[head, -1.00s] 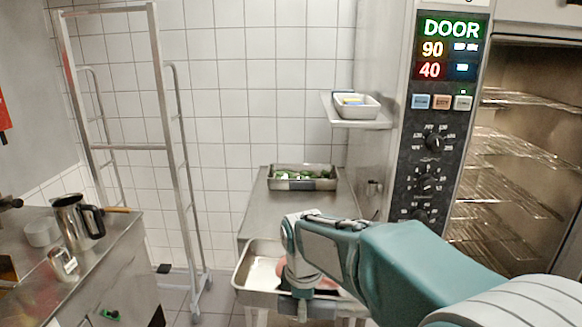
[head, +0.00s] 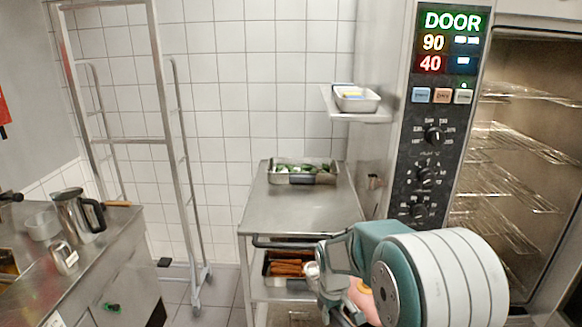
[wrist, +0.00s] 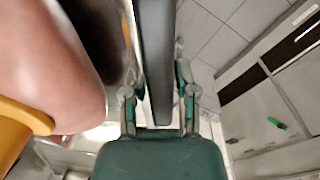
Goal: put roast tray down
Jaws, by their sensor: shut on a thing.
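My gripper (head: 335,280) is low in front of the steel table's right side in the head view. In the wrist view my gripper (wrist: 158,100) is shut on the dark grip edge of the roast tray (wrist: 157,55). The large pink roast (wrist: 45,75) fills the left of that view, with a yellow piece (wrist: 18,125) beside it. In the head view only a bit of the roast (head: 363,300) shows; my arm hides most of the tray. I cannot tell whether the tray touches any surface.
The steel table (head: 300,212) has a clear top in front of a tray of greens (head: 303,172). A tray of carrot-like sticks (head: 287,267) is on its lower shelf. The open oven (head: 515,150) stands right, a rack (head: 165,150) left, and a counter with a jug (head: 78,215) far left.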

